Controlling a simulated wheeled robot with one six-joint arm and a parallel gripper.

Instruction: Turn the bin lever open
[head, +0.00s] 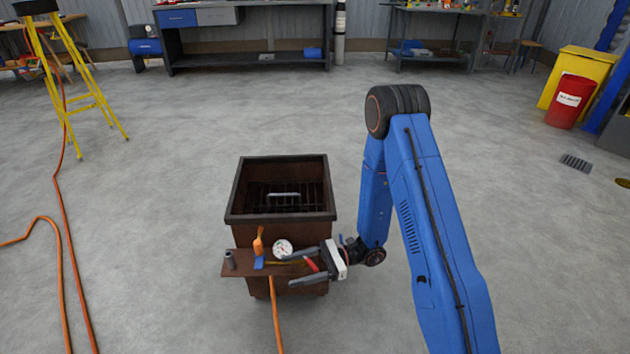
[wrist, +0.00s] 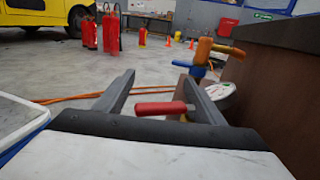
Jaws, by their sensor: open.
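The brown bin (head: 240,200) stands on the floor in the middle of the head view, open at the top with a grate inside. A shelf (head: 240,268) on its front carries a white gauge (head: 282,248), an orange-handled fitting (head: 258,245) with a blue part, and a short red lever (head: 311,264). My gripper (head: 288,270) is open at the shelf, coming from the right. In the wrist view, the red lever (wrist: 160,107) lies crosswise between the spread fingers of my gripper (wrist: 157,77). Its right end reaches the right finger; I cannot tell whether they touch.
An orange hose (head: 275,315) runs down from the shelf. Another orange hose (head: 66,250) lies on the floor at left, near a yellow stepladder (head: 85,85). Red extinguishers (wrist: 111,32) show in the wrist view. The floor around the bin is mostly clear.

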